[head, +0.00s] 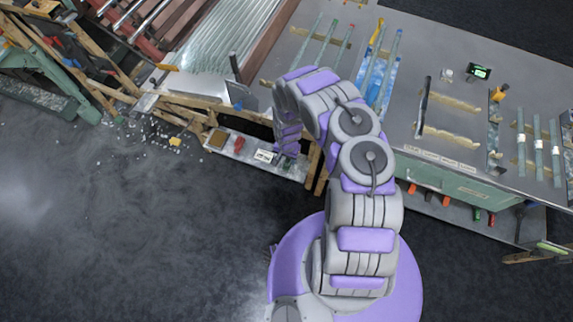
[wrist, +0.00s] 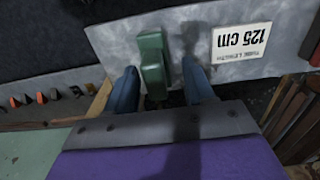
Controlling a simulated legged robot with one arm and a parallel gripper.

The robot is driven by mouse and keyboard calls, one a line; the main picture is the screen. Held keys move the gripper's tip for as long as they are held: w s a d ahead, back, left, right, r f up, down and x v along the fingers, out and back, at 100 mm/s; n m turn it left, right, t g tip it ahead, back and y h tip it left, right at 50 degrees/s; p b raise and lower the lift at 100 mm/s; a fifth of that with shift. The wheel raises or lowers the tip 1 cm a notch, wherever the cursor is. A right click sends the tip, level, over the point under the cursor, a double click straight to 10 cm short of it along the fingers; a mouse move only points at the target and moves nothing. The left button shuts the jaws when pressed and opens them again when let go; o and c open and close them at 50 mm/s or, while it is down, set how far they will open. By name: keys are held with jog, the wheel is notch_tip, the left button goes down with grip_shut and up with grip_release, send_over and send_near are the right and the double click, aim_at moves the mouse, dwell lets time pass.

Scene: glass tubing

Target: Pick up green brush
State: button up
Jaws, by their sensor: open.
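In the wrist view, a green thing (wrist: 153,65), which I take to be the green brush, rests on a grey shelf board (wrist: 105,45). It has a blocky shape and I cannot make out bristles. My gripper (wrist: 159,70) is open, with one blue finger on each side of it. Its near end sits between the fingers. I cannot tell whether either finger touches it. In the head view, my gripper (head: 287,150) is low at the shelf under the bench, and my arm hides most of that spot.
The bench top (head: 455,65) above holds glass tubes. Broken glass (head: 150,135) litters the floor at left.

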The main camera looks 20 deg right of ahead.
jog(key=shift+d+f, duration=0.2)
jog(key=shift+d, duration=0.45)
jog(key=shift+a, duration=0.65)
jog(key=c, duration=0.6)
jog(key=shift+d, duration=0.2)
jog(key=c, duration=0.3)
jog(key=shift+d, duration=0.35)
grip_shut()
